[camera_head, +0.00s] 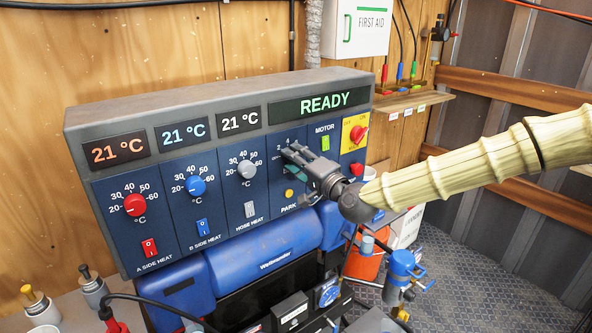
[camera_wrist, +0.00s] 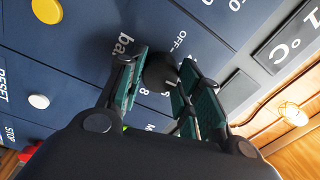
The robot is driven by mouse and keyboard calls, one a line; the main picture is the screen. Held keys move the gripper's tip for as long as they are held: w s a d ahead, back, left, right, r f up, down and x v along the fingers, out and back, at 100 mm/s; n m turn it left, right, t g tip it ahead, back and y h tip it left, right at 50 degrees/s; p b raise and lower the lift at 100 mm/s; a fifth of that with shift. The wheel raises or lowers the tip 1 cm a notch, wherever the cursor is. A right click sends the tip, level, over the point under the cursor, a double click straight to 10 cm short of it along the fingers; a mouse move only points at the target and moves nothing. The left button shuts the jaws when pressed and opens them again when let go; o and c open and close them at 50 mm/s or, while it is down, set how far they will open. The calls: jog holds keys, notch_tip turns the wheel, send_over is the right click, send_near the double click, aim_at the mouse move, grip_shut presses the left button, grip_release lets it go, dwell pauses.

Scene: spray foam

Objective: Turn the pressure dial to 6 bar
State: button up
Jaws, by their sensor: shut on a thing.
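The pressure dial (camera_wrist: 158,74) is a dark round knob on the blue panel, seen between my fingers in the wrist view. My gripper (camera_head: 291,154) reaches the panel from the right in the head view and covers the dial there. In the wrist view my gripper (camera_wrist: 162,84) has its green-padded fingers on either side of the dial, shut on it. The "bar" label and an 8 show beside the knob; small 2 and 4 marks show above my gripper in the head view. The dial's pointer is hidden, so its setting cannot be read.
The machine's panel (camera_head: 185,222) has a red knob (camera_head: 135,205), a blue knob (camera_head: 196,185) and a grey knob (camera_head: 247,168) left of my gripper. A yellow PARK button (camera_head: 289,193) lies just below, and a green MOTOR switch (camera_head: 325,144) to the right. The display (camera_head: 318,104) reads READY.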

jog(key=shift+f+m+t+h+b, duration=0.1)
jog(key=shift+m+t+h+b, duration=0.25)
jog(key=shift+m+b, duration=4.2)
jog(key=shift+m+p, duration=0.5)
jog(key=shift+m, duration=0.05)
jog(key=o, duration=1)
jog(key=shift+o, duration=0.2)
jog(key=shift+s, duration=0.1)
jog(key=v, duration=1.2)
jog(key=shift+r, duration=0.2)
